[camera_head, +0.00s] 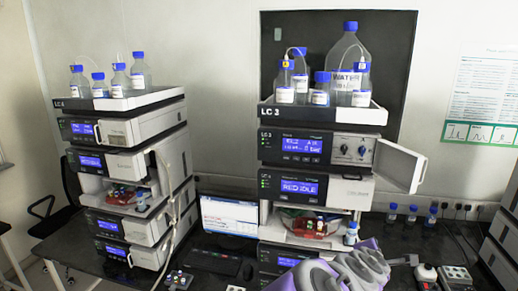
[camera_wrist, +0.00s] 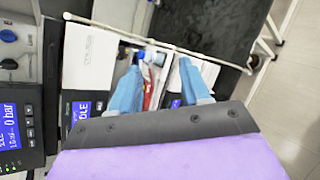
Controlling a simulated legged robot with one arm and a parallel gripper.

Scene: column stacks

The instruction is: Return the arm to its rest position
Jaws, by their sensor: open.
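My arm (camera_head: 345,272), purple and grey, shows at the bottom of the head view, in front of the LC 3 stack (camera_head: 292,187). In the wrist view my gripper (camera_wrist: 161,78) shows two light blue fingers spread apart, with nothing held between them. Beyond the fingers are a white module front and an open bay with small red and blue-capped items, which I cannot make out well. The gripper's fingers cannot be clearly seen in the head view.
The LC 4 stack (camera_head: 125,185) stands at left, with a monitor (camera_head: 229,216) and keyboard (camera_head: 213,261) between the stacks. A small door (camera_head: 400,166) stands open on LC 3's right. Bottles, including a large water bottle (camera_head: 347,52), stand on top. Blue-capped bottles (camera_head: 411,214) line the bench at right.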

